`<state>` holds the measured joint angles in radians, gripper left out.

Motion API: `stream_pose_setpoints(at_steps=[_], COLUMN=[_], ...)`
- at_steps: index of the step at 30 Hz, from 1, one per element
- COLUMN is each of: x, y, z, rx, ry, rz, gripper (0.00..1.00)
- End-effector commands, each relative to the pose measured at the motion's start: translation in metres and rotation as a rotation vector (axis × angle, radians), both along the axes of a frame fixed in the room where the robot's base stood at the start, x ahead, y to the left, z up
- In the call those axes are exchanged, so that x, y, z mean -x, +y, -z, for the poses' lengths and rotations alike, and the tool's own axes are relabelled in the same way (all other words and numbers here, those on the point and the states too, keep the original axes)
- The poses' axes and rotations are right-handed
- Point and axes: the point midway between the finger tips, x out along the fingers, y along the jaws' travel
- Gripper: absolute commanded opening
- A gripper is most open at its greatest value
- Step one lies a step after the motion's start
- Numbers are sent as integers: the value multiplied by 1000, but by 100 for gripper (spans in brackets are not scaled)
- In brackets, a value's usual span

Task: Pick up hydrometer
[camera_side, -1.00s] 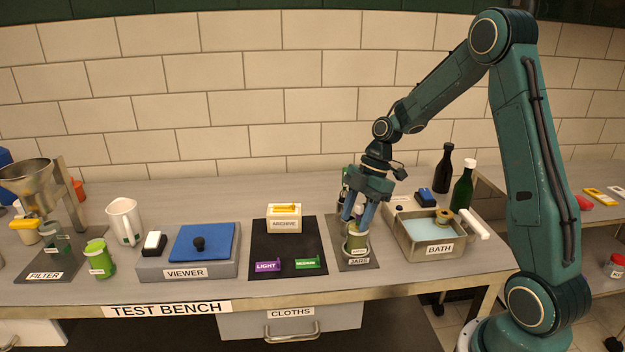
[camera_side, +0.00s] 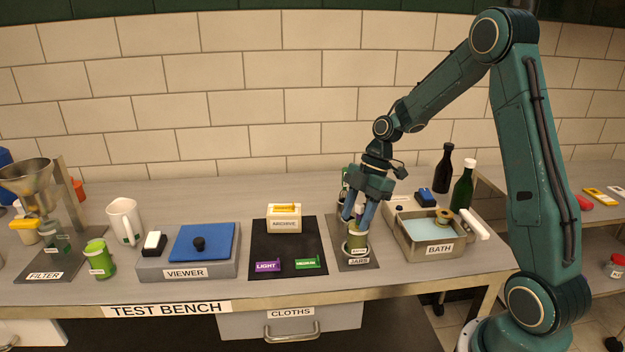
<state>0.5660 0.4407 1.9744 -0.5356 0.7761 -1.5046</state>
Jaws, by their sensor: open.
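My gripper (camera_side: 358,212) points down over the jars on the grey plate labelled JARS (camera_side: 372,260). Its two blue fingers are apart, one on each side of the top of a small jar (camera_side: 356,244) with a pale green rim. Something small shows between the fingers, but it is too small and too covered to tell what it is. I cannot pick out the hydrometer with certainty. The fingers cover part of the jars behind.
Right of the jars is a metal BATH tray (camera_side: 438,251) with a white rod (camera_side: 474,224) at its right edge. Dark bottles (camera_side: 463,187) stand behind it. To the left are a black mat (camera_side: 288,247) with an ARCHIVE box (camera_side: 284,217) and the VIEWER (camera_side: 186,271).

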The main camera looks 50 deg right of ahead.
Motion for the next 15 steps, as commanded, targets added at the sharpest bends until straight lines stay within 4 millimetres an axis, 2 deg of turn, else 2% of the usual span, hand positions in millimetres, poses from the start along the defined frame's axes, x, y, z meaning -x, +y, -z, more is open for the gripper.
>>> stream_pose_setpoints(at_steps=[8,15], x=[1,6], y=[-8,-23], z=[-19,-46], rx=[2,2], ry=[-4,-4], rz=[0,2], gripper=[44,44])
